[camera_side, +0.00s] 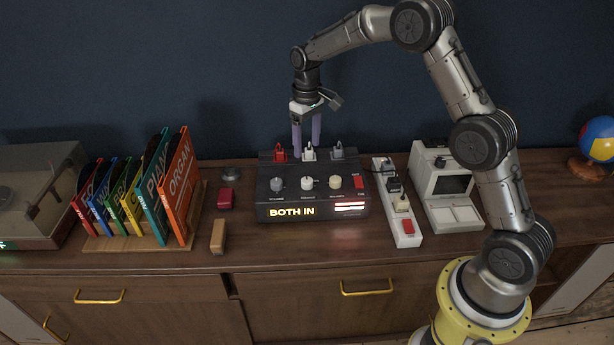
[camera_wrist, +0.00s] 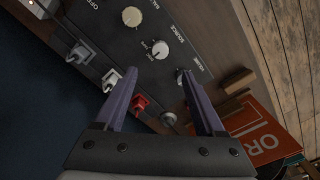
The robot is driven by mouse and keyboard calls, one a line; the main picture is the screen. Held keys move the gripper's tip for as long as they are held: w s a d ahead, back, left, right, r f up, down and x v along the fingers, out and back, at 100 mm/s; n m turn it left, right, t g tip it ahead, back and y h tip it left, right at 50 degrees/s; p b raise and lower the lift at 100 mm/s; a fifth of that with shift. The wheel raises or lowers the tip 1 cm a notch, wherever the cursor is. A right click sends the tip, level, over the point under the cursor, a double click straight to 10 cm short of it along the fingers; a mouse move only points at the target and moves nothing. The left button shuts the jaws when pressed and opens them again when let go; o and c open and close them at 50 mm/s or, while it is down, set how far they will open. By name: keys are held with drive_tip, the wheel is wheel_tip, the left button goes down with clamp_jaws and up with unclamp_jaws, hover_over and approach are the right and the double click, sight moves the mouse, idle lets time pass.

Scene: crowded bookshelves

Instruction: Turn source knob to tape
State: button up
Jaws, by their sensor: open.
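The source knob (camera_side: 307,183) is the white middle knob of three on a dark box (camera_side: 262,200). It also shows in the wrist view (camera_wrist: 160,49), beside the word SOURCE; the small position labels are too small to read. A grey volume knob (camera_side: 277,184) and a cream balance knob (camera_side: 335,182) flank it. The box display (camera_side: 292,212) reads BOTH IN. My gripper (camera_side: 306,150) points down above the box's back, near the plugs, its purple fingers apart and empty. In the wrist view, my fingertips (camera_wrist: 158,72) are short of the source knob, which is not between them.
Red (camera_side: 280,153), white (camera_side: 309,153) and grey (camera_side: 337,151) plugs stand along the box's back. A power strip (camera_side: 408,236) and a white device (camera_side: 445,215) stand at right. Records (camera_side: 180,185), a red block (camera_side: 226,198) and a tan block (camera_side: 218,237) are at left.

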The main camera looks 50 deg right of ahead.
sight(307, 180)
wheel_tip(307, 180, down, 12)
drive_tip(key=shift+r, duration=0.2)
clamp_jaws()
idle(0.5)
